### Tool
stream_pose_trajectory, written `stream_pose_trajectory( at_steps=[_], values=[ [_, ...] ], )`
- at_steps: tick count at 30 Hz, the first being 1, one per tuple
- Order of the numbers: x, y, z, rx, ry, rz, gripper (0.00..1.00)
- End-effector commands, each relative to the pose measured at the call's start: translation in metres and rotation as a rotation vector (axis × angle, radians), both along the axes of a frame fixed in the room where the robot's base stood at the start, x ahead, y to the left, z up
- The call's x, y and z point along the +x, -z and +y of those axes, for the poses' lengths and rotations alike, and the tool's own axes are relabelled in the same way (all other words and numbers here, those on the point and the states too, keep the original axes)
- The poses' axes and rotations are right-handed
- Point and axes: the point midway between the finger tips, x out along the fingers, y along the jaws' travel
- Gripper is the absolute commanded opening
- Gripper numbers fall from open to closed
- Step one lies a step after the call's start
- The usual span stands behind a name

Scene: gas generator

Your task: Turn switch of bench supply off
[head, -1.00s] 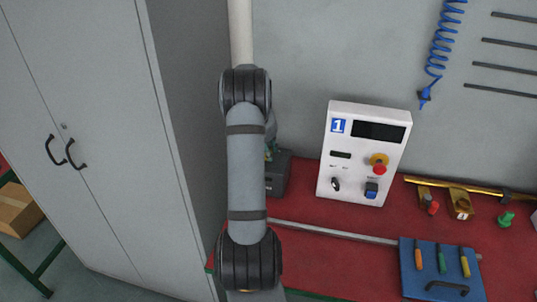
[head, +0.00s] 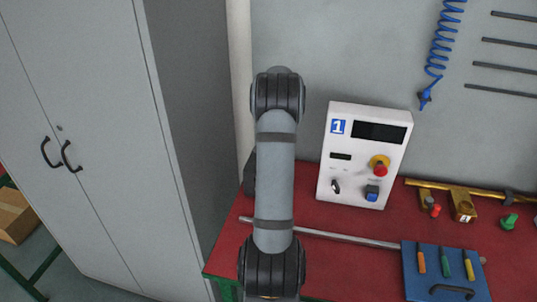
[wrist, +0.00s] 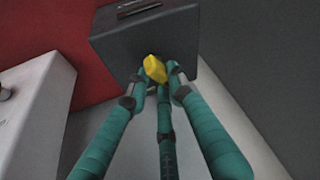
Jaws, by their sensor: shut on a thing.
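In the wrist view, a dark grey box (wrist: 135,40), which looks like the bench supply, stands at the top middle with a handle slot on its upper face. A yellow knob-like switch (wrist: 154,68) shows in front of its near face. My gripper (wrist: 154,80) has teal fingers that come together around the yellow switch and are shut on it. The fingertips partly hide the switch, so its exact setting cannot be told. In the head view my arm covers the dark box and my gripper is out of sight.
A white control box marked 1 (head: 364,155) stands on the red bench top (head: 330,270), right of my arm. A metal rod (head: 340,237) and a blue tool board (head: 445,272) lie in front. A grey cabinet (head: 75,100) stands at left.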

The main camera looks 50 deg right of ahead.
Motion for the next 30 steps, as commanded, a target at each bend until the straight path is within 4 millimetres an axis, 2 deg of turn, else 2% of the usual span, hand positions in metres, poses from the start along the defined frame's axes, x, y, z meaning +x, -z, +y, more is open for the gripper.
stream_pose_trajectory(
  at_steps=[17,18,27,30],
  values=[
    [0.0001,-0.0007,-0.0008,-0.003,-0.04,0.001,0.0],
    [0.0001,-0.0007,-0.0008,-0.003,-0.04,0.001,0.22],
    [0.0001,-0.0002,-0.0004,-0.001,-0.039,0.001,0.39],
    [0.0,-0.0001,-0.0004,-0.001,-0.039,0.001,0.41]
  ],
)
